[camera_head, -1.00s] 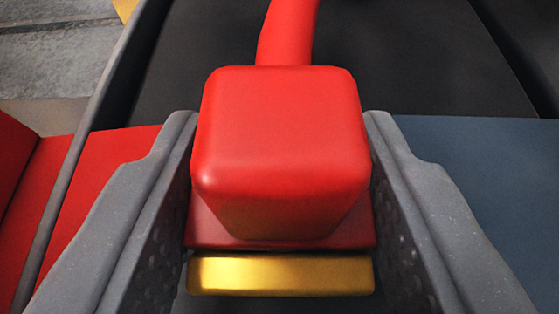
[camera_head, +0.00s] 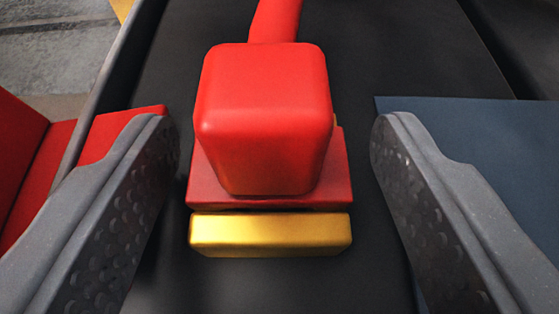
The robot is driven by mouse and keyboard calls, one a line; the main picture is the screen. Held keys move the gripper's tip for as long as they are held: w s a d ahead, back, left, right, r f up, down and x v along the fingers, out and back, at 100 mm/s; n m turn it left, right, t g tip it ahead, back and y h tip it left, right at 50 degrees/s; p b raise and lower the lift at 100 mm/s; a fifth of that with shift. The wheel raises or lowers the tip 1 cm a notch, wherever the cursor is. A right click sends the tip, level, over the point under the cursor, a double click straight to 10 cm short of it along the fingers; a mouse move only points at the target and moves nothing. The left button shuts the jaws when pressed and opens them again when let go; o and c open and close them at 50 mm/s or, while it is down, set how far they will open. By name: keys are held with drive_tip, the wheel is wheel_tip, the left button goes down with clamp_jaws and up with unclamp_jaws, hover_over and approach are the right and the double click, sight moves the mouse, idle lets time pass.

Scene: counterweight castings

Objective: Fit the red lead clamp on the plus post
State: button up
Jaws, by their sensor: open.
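The red lead clamp (camera_head: 264,118) is a rounded red block on a flat red base, with its red lead (camera_head: 274,20) running away at the top. A yellow, brass-like bar (camera_head: 270,234) shows at the near side of the base. My gripper (camera_head: 275,140) is open, with one grey dimpled finger on each side of the clamp and a clear gap to both. No plus post can be made out; whatever lies under the clamp is hidden by it.
A dark surface (camera_head: 385,60) lies around and behind the clamp. A blue-grey block (camera_head: 480,145) stands close on the right, partly behind the right finger. Red panels (camera_head: 50,160) stand on the left. Grey floor (camera_head: 50,55) shows at the top left.

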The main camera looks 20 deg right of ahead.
drive_tip(key=v, duration=1.2)
drive_tip(key=shift+s+b, duration=0.25)
drive_tip(key=shift+b, duration=0.15)
drive_tip(key=shift+a+r, duration=0.1)
drive_tip(key=s+a+r+n+t+y, duration=0.1)
drive_tip(key=a+r, duration=0.3)
drive_tip(key=r, duration=0.5)
drive_tip(key=s+a+r, duration=0.1)
drive_tip(key=a+r, duration=0.3)
drive_tip(key=r, duration=0.6)
drive_tip(key=a+r+n+t+y, duration=0.1)
drive_tip(key=a+r, duration=0.3)
drive_tip(key=r, duration=0.5)
drive_tip(key=s+a+r, duration=0.2)
drive_tip(key=s+r, duration=0.2)
drive_tip(key=r, duration=0.1)
drive_tip(key=s+a+r+n+y, duration=0.1)
drive_tip(key=s+a+r, duration=0.1)
drive_tip(key=r, duration=0.3)
drive_tip(key=shift+s+a+t+y+b, duration=0.3)
drive_tip(key=shift+s+b, duration=0.15)
drive_tip(key=shift+s, duration=0.45)
